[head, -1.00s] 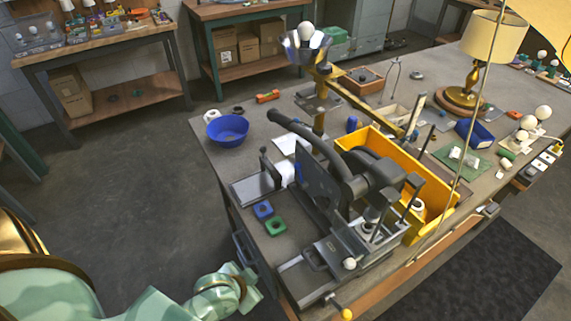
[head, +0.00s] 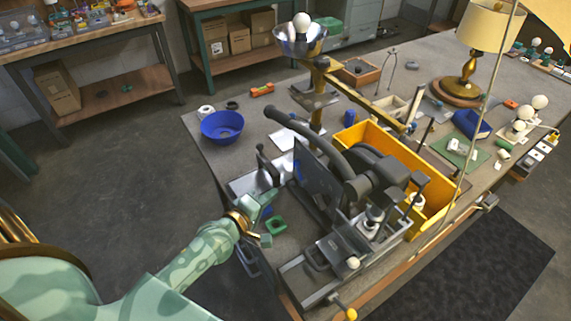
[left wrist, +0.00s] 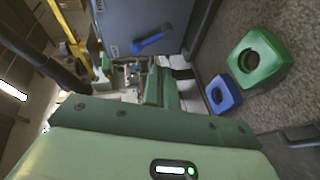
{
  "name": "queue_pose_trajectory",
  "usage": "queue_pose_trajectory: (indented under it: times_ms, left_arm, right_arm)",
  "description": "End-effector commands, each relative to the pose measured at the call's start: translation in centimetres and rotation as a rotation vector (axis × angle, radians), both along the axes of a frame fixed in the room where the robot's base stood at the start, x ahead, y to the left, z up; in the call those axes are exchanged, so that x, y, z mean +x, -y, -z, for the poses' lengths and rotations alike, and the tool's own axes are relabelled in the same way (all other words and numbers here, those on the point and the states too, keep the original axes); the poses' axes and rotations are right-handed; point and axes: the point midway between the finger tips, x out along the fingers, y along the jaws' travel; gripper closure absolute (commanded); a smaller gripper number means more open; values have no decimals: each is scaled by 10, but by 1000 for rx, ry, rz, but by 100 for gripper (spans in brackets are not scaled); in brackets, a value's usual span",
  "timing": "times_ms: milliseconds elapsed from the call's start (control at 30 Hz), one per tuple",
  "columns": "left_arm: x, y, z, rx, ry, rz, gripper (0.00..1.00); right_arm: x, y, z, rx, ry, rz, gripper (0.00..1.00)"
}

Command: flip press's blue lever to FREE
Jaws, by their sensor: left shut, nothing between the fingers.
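The press (head: 318,172) stands at the near part of the bench, with a dark upright plate and a long curved handle. In the left wrist view its grey plate (left wrist: 185,18) carries the blue lever (left wrist: 152,42), which lies slightly slanted; I cannot read any marking by it. My left gripper (head: 268,198) is shut and empty beside the press's left side, apart from the lever. Its green fingers (left wrist: 163,90) show in the left wrist view, pointing toward the plate. My right gripper is not in view.
A green holed block (head: 277,224) lies near my left gripper; a blue one (left wrist: 222,93) shows beside it in the left wrist view. A blue bowl (head: 222,126) stands farther back. A yellow bin (head: 348,136) stands behind the press. The bench's left edge is close.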

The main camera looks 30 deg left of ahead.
Motion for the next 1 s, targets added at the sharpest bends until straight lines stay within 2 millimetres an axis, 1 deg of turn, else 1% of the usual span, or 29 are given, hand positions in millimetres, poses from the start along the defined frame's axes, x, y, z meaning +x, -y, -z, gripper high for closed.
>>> queue_pose_trajectory:
  times_ms: [33,100,200,267,567,667,767,833,1000]
  left_arm:
    - [8,-13,-5,-105,26,-61,100]
    - [16,-28,-10,-229,56,-134,100]
    - [21,-41,-14,-333,83,-194,100]
    - [22,-45,-15,-361,91,-211,100]
    - [23,-46,-15,-369,94,-215,100]
    - [26,-46,-15,-368,95,-214,100]
    - [37,-46,-13,-367,96,-214,100]
    - [48,-45,-12,-367,96,-214,100]
    - [85,-45,-7,-366,96,-214,100]
  right_arm:
    - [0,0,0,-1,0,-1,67]
    - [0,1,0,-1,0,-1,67]
    - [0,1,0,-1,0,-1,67]
    - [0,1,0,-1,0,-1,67]
    - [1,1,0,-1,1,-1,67]
    - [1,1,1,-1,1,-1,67]
    - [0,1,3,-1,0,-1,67]
    - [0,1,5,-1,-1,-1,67]
    - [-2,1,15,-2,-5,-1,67]
